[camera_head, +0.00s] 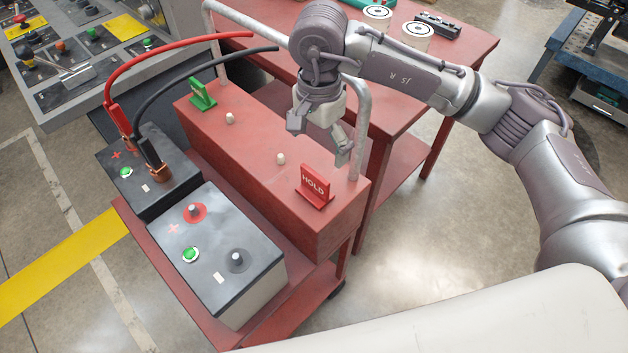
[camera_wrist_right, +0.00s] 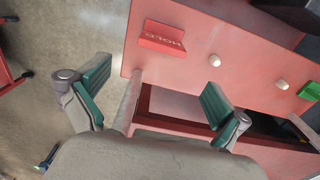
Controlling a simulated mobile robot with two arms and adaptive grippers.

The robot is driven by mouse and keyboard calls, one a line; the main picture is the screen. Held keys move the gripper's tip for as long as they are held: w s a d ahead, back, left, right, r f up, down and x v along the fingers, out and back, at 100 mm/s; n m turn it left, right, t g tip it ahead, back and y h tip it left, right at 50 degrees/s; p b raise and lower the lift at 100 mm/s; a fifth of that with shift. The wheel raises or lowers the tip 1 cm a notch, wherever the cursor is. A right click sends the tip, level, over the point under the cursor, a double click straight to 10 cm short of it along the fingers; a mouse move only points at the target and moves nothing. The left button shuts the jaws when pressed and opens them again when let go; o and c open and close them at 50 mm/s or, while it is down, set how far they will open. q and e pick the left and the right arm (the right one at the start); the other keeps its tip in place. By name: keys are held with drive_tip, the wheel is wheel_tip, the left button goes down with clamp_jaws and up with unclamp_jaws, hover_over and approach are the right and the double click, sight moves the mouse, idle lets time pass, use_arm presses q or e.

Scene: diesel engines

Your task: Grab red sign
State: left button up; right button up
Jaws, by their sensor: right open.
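In the right wrist view the red sign (camera_wrist_right: 163,36) lies ahead of the fingers, near the far edge of the box. My left gripper is not in view.
Two white pegs (camera_head: 281,158) and a green sign (camera_head: 202,95) also stand on the box. Two batteries (camera_head: 215,250) with cables sit in front. A metal handle bar (camera_head: 361,125) rises close to my right gripper. A red table (camera_head: 455,50) stands behind.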

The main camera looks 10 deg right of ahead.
hover_over(315, 192)
drive_tip(key=w, duration=0.1)
drive_tip(key=f, duration=0.6)
drive_tip(key=shift+d+f+p, duration=0.2)
drive_tip(key=shift+d+p, duration=0.2)
drive_tip(key=f, duration=0.1)
drive_tip(key=f+p, duration=0.1)
drive_tip(key=f, duration=0.2)
drive_tip(key=shift+s+a+f+p, duration=0.1)
drive_tip(key=shift+a+p, duration=0.2)
drive_tip(key=shift+p, duration=0.1)
drive_tip(key=shift+f, duration=0.55)
drive_tip(key=c, duration=1.1)
drive_tip(key=shift+r, duration=0.1)
